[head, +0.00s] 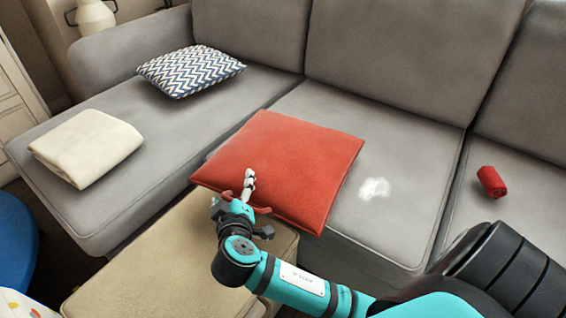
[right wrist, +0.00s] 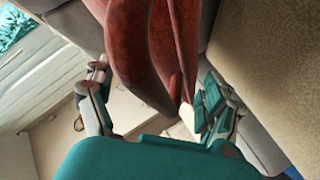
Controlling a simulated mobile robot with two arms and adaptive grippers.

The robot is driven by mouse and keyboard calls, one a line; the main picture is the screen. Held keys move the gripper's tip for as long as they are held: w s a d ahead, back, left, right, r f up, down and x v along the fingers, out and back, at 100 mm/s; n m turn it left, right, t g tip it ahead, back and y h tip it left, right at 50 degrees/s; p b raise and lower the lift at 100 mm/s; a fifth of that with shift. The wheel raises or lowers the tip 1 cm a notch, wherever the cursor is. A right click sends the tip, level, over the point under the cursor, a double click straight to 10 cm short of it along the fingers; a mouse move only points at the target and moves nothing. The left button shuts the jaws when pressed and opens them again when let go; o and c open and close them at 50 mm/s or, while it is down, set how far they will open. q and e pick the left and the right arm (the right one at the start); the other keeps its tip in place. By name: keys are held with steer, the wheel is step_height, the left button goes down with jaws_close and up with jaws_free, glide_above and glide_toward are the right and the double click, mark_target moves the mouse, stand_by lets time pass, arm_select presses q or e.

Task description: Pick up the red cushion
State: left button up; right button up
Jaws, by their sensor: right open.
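The red cushion (head: 290,163) lies flat on the grey sofa seat, its near edge reaching over the front of the seat beside the beige ottoman. My right gripper (head: 246,190) is at the cushion's near left edge, with a pale finger over its top face. In the right wrist view the red cushion (right wrist: 165,45) hangs between the two spread fingers of the right gripper (right wrist: 154,98). The fingers are apart, and I see no clear grip on the fabric. The lower finger is hidden in the head view. My left gripper is not in view.
A beige ottoman (head: 160,255) stands under my right gripper. A patterned cushion (head: 190,70) and a folded cream blanket (head: 87,147) lie on the left seat. A white patch (head: 374,188) and a red roll (head: 491,182) lie to the right. A blue object (head: 15,245) stands at far left.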

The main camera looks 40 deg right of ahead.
jaws_close()
stand_by(0.6)
steer(key=shift+r, duration=0.15)
